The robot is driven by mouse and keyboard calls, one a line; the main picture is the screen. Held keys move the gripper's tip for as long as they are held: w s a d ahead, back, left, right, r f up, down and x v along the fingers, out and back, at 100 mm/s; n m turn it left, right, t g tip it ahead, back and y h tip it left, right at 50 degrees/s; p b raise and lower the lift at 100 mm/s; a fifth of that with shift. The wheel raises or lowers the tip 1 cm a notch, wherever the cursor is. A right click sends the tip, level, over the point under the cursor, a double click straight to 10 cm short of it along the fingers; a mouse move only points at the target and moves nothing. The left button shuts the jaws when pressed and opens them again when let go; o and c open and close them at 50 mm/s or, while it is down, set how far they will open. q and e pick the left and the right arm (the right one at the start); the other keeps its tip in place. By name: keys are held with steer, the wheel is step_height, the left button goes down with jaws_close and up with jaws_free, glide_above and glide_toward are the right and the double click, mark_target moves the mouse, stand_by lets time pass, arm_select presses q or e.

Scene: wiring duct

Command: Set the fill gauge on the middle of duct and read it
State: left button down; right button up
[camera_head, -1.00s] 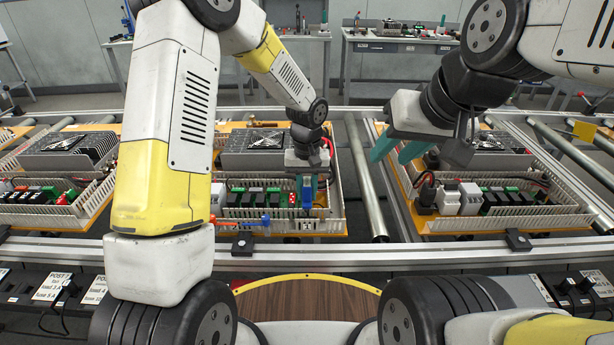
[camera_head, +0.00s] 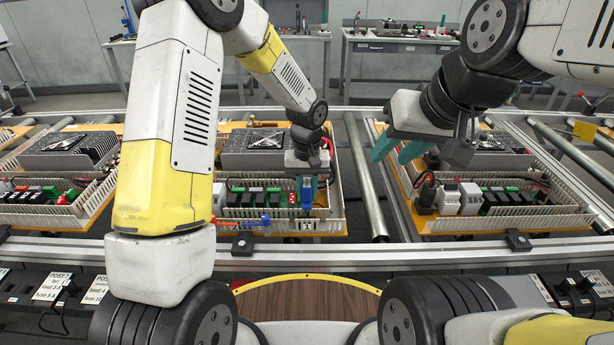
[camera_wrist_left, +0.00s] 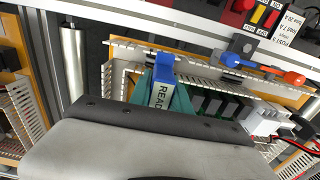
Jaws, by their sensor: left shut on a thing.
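My left gripper (camera_head: 307,190) is shut on the blue fill gauge (camera_head: 307,198), at the front right of the middle panel. In the left wrist view the gauge (camera_wrist_left: 163,82) sits between the teal fingers, and a white label reading "READ" faces the camera. The gauge is at the slotted grey duct (camera_wrist_left: 204,72) along the panel's edge. The duct also shows in the head view (camera_head: 337,185). I cannot tell whether the gauge touches it. My right gripper (camera_head: 399,149) is open and empty, above the left side of the right panel.
Similar panels stand left (camera_head: 60,165) and right (camera_head: 500,180). Metal rails run along the front.

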arm_select(q)
steer(key=shift+f, duration=2.85)
steer(key=c, duration=1.1)
jaws_free()
steer(key=shift+r, duration=3.95)
steer(key=shift+r, duration=0.1)
